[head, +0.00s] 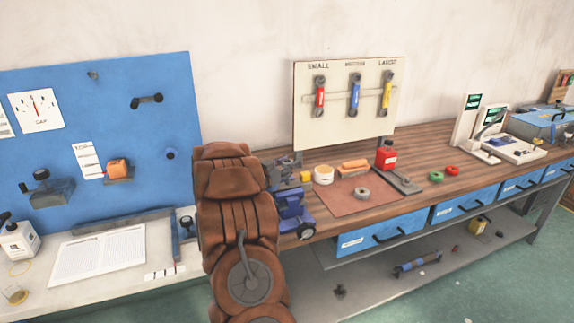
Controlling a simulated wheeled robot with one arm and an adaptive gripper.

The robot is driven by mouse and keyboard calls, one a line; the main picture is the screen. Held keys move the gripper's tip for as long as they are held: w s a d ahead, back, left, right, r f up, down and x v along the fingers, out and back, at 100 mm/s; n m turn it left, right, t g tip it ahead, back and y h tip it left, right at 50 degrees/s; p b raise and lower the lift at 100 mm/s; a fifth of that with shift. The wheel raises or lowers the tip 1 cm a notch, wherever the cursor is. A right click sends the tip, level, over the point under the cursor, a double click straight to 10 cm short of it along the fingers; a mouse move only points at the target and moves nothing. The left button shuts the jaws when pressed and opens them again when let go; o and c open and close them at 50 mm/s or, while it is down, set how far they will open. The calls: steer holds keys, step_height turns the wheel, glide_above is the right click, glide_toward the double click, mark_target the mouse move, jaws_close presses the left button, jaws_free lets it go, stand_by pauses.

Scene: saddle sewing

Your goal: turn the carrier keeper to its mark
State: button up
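A blue machine with dark metal parts on top and a round black wheel low on its right (291,207) stands at the left end of the wooden bench. The brown saddle-like leather form in front hides its left side. I cannot make out a carrier keeper or its mark on it at this size. I cannot tell whether any of these is the keeper. My gripper is not in view.
The brown leather form (232,195) fills the centre foreground. Green floor is free at lower right.

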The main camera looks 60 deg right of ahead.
steer(key=o, duration=0.3)
steer(key=shift+w+a, duration=0.1)
steer(key=shift+a, duration=0.05)
steer(key=v, duration=1.2)
steer(key=shift+c, duration=0.2)
